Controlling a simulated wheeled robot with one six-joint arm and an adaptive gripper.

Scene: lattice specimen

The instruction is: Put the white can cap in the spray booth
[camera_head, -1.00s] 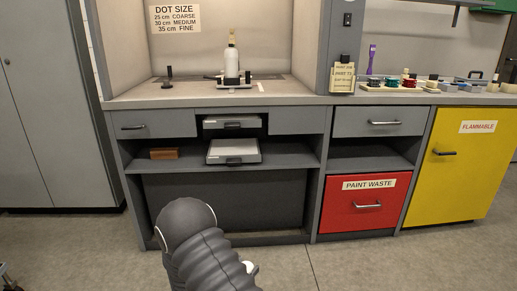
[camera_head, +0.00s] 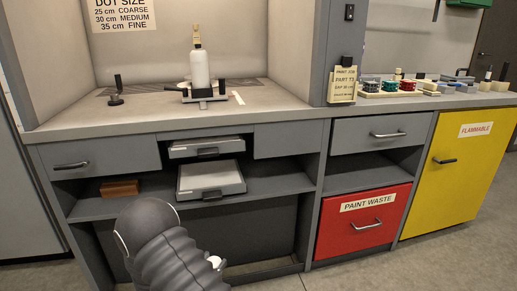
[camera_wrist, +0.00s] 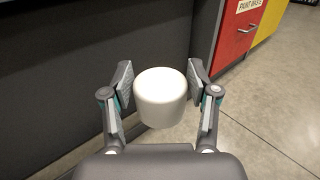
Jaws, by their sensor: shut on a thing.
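In the wrist view my gripper (camera_wrist: 160,84) is shut on the white can cap (camera_wrist: 160,98), with one finger pad on each side of it. The cap hangs above the floor, in front of the dark panel under the bench. In the head view a small part of the white cap shows beside my arm (camera_head: 215,262); my fingers are hidden there. The spray booth (camera_head: 60,118) is the open bay on the bench. A white spray bottle (camera_head: 199,70) stands in it on a small stand (camera_head: 204,96). My gripper is below and in front of the booth floor.
A dark small stand (camera_head: 116,92) is at the booth's left. Two shallow trays (camera_head: 210,180) sit under the booth, next to a brown block (camera_head: 120,188). A red paint waste drawer (camera_head: 362,222) and a yellow flammable cabinet (camera_head: 455,168) are at right. The booth's front floor is clear.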

